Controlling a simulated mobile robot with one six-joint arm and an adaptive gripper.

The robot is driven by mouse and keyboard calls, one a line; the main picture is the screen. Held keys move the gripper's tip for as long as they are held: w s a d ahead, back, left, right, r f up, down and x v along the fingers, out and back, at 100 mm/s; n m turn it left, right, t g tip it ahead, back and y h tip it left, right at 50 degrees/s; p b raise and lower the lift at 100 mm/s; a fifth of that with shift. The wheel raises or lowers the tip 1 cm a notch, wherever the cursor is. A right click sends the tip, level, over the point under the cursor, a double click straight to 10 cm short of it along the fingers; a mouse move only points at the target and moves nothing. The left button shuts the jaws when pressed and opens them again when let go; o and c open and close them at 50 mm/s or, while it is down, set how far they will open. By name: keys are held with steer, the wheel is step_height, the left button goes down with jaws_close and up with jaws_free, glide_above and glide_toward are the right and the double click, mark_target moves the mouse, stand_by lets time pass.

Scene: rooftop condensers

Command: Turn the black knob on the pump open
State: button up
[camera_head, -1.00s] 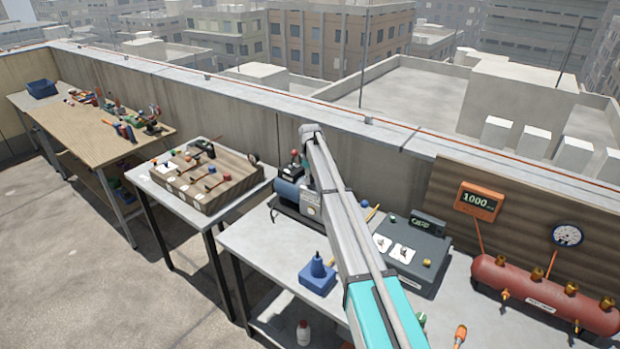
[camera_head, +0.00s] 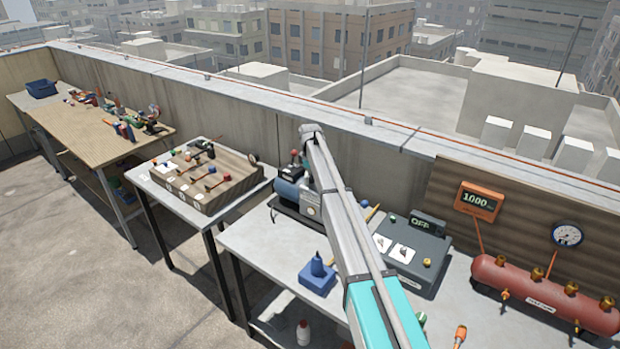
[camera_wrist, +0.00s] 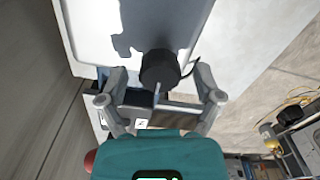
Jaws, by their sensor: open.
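The black knob (camera_wrist: 160,69) shows in the wrist view as a round dark cap with a pale line on its near side. My gripper (camera_wrist: 161,74) is open, with one finger on each side of the knob and gaps visible between them. I cannot tell how deep the fingers sit relative to the knob. In the head view the pump (camera_head: 287,190), with a blue cylinder and grey body, stands at the back left of the near table. My arm hides part of it, and the knob and gripper cannot be made out there.
A blue funnel-topped block (camera_head: 317,273) stands in front of the pump. A grey control box (camera_head: 412,255) with a display reading OFF is to the right, beyond my arm. A red tank (camera_head: 540,294) stands farther right. The parapet wall (camera_head: 345,150) runs close behind.

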steer(key=shift+m, duration=0.5)
steer(key=m, duration=0.3)
steer(key=shift+m, duration=0.4)
steer(key=m, duration=1.3)
steer(key=shift+m, duration=0.3)
step_height(320, 180, up, 14)
steer(key=p, duration=1.4)
steer(key=s+d+f+n+b, duration=0.1)
steer(key=s+d+f+b, duration=0.2)
steer(key=s, duration=0.7)
steer(key=s+d+f+n+b, duration=0.1)
steer(key=s+d+f+b, duration=0.2)
steer(key=s, duration=0.7)
steer(key=s+d+f+n+b, duration=0.1)
steer(key=s+d+f+b, duration=0.3)
steer(key=s, duration=0.6)
step_height(320, 180, down, 2)
steer(key=shift+s+f+b, duration=0.1)
steer(key=shift+s+b, duration=0.25)
steer(key=shift+b, duration=0.75)
steer(key=shift+d, duration=0.1)
